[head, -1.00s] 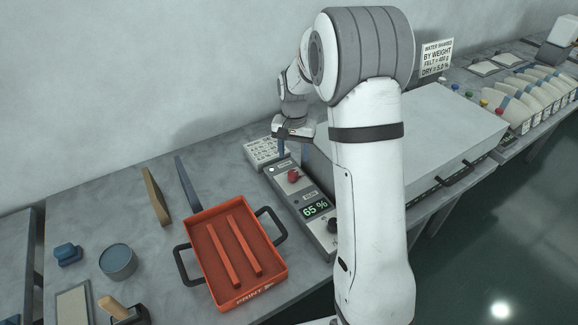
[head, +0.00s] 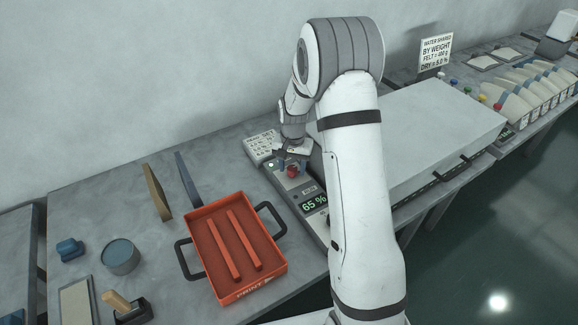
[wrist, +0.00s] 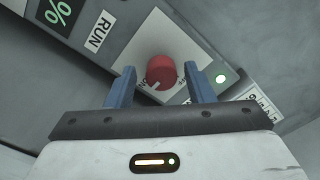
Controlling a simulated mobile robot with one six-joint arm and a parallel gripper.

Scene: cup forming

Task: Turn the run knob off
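The red run knob (head: 292,171) sits on the grey control box (head: 322,229), below my gripper (head: 292,165). In the wrist view the knob (wrist: 161,70) has a white pointer line on its side, near the lower left. My gripper (wrist: 156,88) is open, with one blue finger on each side of the knob and a gap visible at both sides. The plate lettering near the knob is partly hidden by the fingers.
The display (head: 314,202) reads 65 %. An orange tray (head: 210,279) with black handles stands to the left. A large grey-white cabinet (head: 420,130) is to the right.

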